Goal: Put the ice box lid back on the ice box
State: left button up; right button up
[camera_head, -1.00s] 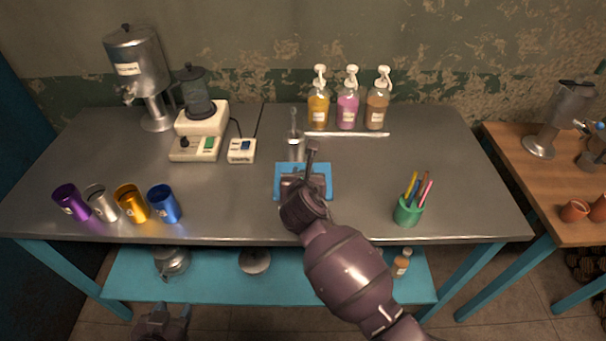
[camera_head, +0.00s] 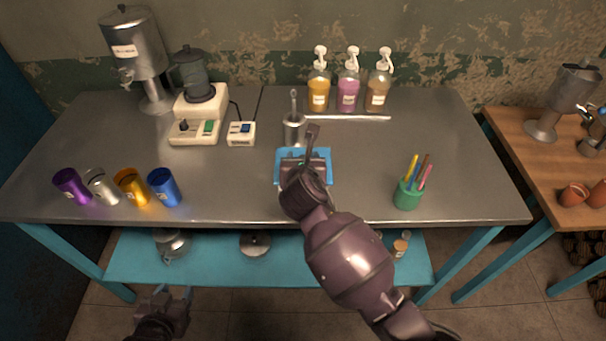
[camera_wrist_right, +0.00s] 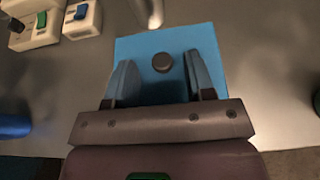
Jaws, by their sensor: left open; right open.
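The blue square lid (camera_wrist_right: 140,48) with a round dark knob (camera_wrist_right: 163,62) shows in the right wrist view. In the head view the blue piece (camera_head: 323,178) sits mid-table, partly hidden by my right gripper. I cannot tell whether it rests on the ice box or on the table, and I make out no separate ice box. My right gripper (camera_wrist_right: 161,60) is open, its two fingers on either side of the knob with gaps to it; in the head view it is above the blue piece. My left gripper (camera_head: 172,293) is open and empty, low in front of the table.
A metal cup with a utensil (camera_head: 294,130) stands just behind the blue piece, near a pale bar (camera_head: 345,118). Pump bottles (camera_head: 348,92) stand at the back, a green pen cup (camera_head: 408,195) right, several metal cups (camera_head: 130,186) left, and a blender (camera_head: 197,115) back left.

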jog(key=p+v, duration=0.1)
jog(key=v, duration=0.9)
jog(key=shift+s, duration=0.25)
jog(key=s+d+f+m+g+y, duration=0.15)
jog(key=s+d+f+m, duration=0.35)
jog(key=d+f+m, duration=0.9)
jog(key=s+d+f+m+h, duration=0.1)
jog(key=s+d+f+m, duration=0.1)
jog(key=s+d+m, duration=0.9)
jog(key=d+m, duration=0.2)
jog(key=m, duration=0.8)
jog(key=shift+s+d+f+h, duration=0.25)
jog(key=shift+s+d+h, duration=0.05)
jog(key=shift+d+h, duration=0.05)
